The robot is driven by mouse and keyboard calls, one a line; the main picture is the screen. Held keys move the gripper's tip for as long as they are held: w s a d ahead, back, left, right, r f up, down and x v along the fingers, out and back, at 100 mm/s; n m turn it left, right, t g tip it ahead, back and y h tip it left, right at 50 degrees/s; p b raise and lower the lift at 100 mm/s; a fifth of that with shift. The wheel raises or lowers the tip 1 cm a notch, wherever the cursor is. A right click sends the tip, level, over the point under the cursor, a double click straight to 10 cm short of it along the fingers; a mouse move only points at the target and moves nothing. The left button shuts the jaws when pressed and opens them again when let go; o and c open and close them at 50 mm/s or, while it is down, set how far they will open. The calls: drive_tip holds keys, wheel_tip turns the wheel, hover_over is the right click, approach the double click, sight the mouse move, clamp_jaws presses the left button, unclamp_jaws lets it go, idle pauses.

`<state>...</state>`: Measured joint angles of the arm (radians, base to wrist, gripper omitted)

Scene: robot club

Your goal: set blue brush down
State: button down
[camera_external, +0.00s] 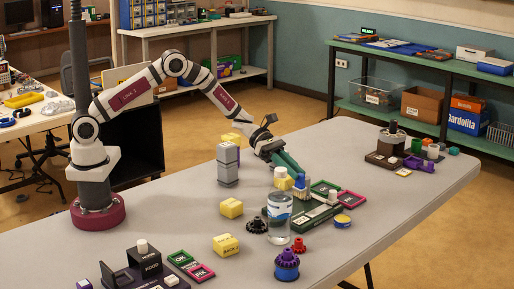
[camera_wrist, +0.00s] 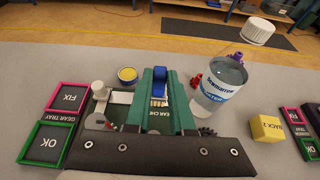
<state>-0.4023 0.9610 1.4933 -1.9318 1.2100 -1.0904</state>
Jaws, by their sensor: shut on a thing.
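The blue brush (camera_wrist: 160,82) is upright between the green fingers of my gripper (camera_wrist: 161,74) in the wrist view, with pale bristles pointing down. In the external view the brush (camera_external: 300,181) shows just under my gripper (camera_external: 299,171), over the green gear check board (camera_external: 314,216). My gripper is shut on the brush. The board (camera_wrist: 120,110) also shows beneath the fingers in the wrist view. I cannot tell whether the bristles touch the board.
A clear water bottle (camera_external: 279,219) stands close beside the board. A yellow-topped tin (camera_external: 343,220), OK tray (camera_external: 324,187) and FIX tray (camera_external: 350,198) lie around it. Dark gears (camera_external: 257,226) and yellow blocks (camera_external: 226,245) are nearby.

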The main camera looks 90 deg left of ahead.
drive_tip(key=s+a, duration=0.3)
drive_tip(key=s, duration=0.5)
drive_tip(key=s+a, duration=0.3)
drive_tip(key=s, duration=0.4)
drive_tip(key=s+d+r, duration=0.1)
drive_tip(key=s+d, duration=0.1)
drive_tip(key=s, duration=0.5)
drive_tip(key=s+d+r, duration=0.2)
drive_tip(key=s, duration=0.5)
drive_tip(key=shift+s+a+f, duration=0.1)
drive_tip(key=shift+a+f, duration=5.5)
drive_tip(key=shift+a, duration=0.2)
drive_tip(key=shift+f, duration=0.1)
drive_tip(key=c, duration=0.8)
unclamp_jaws()
